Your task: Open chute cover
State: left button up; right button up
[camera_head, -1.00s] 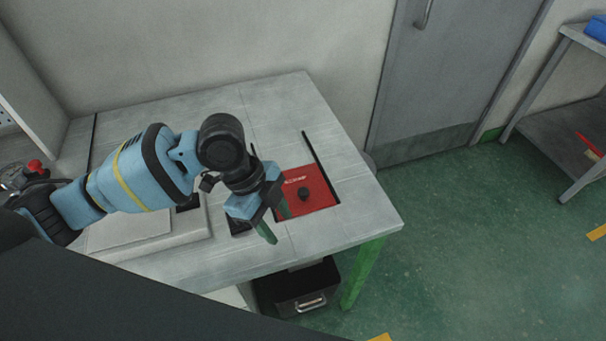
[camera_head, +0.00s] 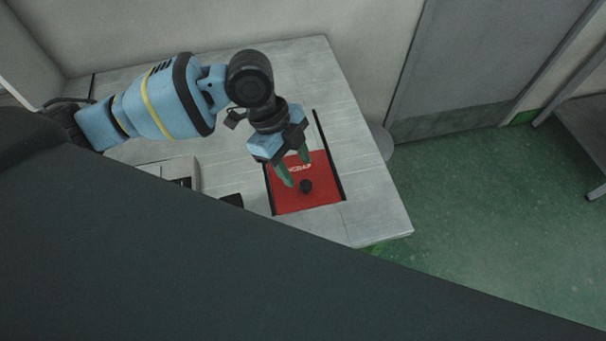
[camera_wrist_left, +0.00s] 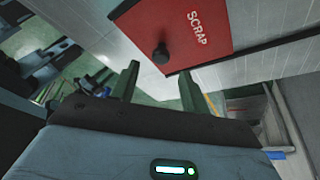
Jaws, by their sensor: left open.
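The red chute cover (camera_head: 318,194) lies flat in the grey table top, between two dark rails. It bears the word SCRAP and a black knob (camera_head: 306,186). In the left wrist view the cover (camera_wrist_left: 200,32) and its knob (camera_wrist_left: 161,54) show beyond the fingers. My left gripper (camera_head: 294,170) is over the cover, its green fingers apart and empty, just up and left of the knob in the head view. In the left wrist view the fingertips (camera_wrist_left: 160,72) point toward the knob, which looks apart from them. My right gripper is out of view.
The grey table (camera_head: 365,215) holds a light box (camera_head: 165,170) and a dark item (camera_head: 231,200) left of the cover. A wall and a grey door (camera_head: 455,70) stand behind. Green floor (camera_head: 490,200) is open at right.

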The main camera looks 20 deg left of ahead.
aim_at(305, 183)
pick_arm(q)
jog(key=shift+x, duration=2.35)
jog(key=shift+w, duration=0.1)
grip_shut()
